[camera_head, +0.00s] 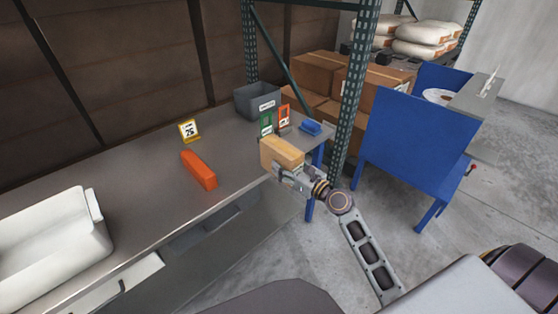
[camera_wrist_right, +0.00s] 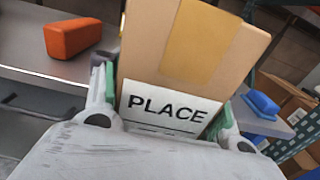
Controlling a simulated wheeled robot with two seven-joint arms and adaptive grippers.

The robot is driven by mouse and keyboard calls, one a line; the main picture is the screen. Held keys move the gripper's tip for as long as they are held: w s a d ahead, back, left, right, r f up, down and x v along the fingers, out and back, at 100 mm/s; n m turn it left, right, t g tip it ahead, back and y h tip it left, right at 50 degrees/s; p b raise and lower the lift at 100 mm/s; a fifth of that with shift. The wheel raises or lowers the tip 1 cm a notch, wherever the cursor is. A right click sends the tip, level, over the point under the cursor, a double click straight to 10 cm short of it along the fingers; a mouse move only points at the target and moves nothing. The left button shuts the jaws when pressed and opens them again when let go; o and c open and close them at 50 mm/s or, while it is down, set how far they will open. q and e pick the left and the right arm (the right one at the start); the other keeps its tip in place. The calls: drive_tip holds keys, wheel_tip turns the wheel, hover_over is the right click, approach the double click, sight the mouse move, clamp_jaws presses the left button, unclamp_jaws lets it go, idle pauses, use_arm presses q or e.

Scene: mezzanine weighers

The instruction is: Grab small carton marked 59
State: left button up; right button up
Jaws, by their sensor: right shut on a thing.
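A small tan carton (camera_head: 282,151) with a yellow-brown tape strip is in my right gripper (camera_head: 285,172), at the right end of the grey workbench. In the right wrist view the carton (camera_wrist_right: 187,50) fills the space between the two fingers (camera_wrist_right: 168,105), which press on its sides. A white label (camera_wrist_right: 170,110) on it reads "PLACE"; the line below is cut off, and I see no 59. Whether the carton touches the bench top cannot be told. My left gripper is not in view.
On the workbench (camera_head: 150,190) are an orange block (camera_head: 198,170), a yellow number sign (camera_head: 189,130), a grey bin (camera_head: 257,101), green (camera_head: 266,124) and orange (camera_head: 284,116) cards, a blue item (camera_head: 310,128) and a white tub (camera_head: 50,240). A rack post (camera_head: 352,95) stands close behind the gripper.

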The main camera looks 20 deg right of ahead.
drive_tip(key=shift+v, duration=1)
